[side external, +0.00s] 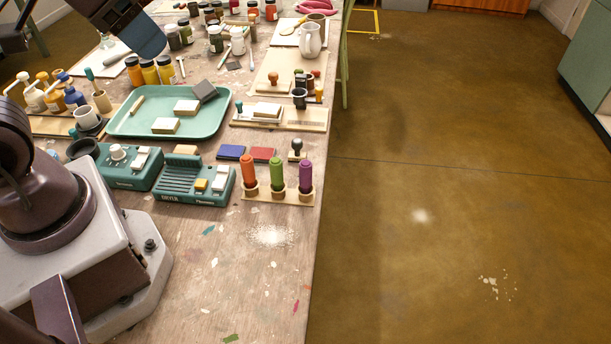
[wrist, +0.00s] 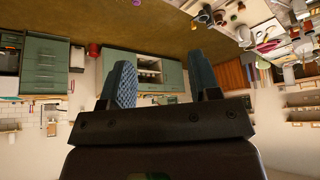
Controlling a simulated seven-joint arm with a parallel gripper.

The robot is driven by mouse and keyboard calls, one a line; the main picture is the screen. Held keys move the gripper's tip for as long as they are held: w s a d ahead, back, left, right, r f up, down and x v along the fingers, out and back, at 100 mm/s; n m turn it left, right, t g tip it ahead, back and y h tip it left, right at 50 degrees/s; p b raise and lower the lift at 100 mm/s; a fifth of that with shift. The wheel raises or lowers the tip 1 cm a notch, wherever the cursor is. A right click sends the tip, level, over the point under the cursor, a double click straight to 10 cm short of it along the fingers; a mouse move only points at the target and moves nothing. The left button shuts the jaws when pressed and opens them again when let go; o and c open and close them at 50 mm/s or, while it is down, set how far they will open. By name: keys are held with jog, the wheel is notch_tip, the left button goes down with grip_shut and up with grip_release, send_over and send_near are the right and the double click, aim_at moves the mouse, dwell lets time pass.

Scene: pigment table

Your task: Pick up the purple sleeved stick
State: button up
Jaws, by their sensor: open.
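The purple sleeved stick (side external: 305,173) stands upright at the right end of a small wooden stand (side external: 291,200), near the right edge of the table. A green sleeved stick (side external: 277,172) and an orange one (side external: 248,170) stand beside it in the same stand. My gripper (side external: 137,32) is at the upper left of the side view, far from the stick, partly cut off by the frame. In the wrist view my gripper (wrist: 163,74) shows two blue textured fingers, spread apart with nothing between them. I cannot make out the stick in the wrist view.
A teal device marked dryer (side external: 195,183) stands left of the stand. Blue (side external: 231,152) and red (side external: 262,154) pads and a dark-knobbed stamp (side external: 296,150) lie behind it. A green tray (side external: 212,122) is farther back.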

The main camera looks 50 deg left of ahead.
jog(key=shift+f, duration=0.1)
jog(key=m+g, duration=0.6)
jog(key=m, duration=1.2)
send_over(306, 162)
notch_tip(306, 162, down, 17)
notch_tip(306, 162, down, 13)
jog(key=shift+r, duration=0.15)
jog(key=shift+c, duration=0.2)
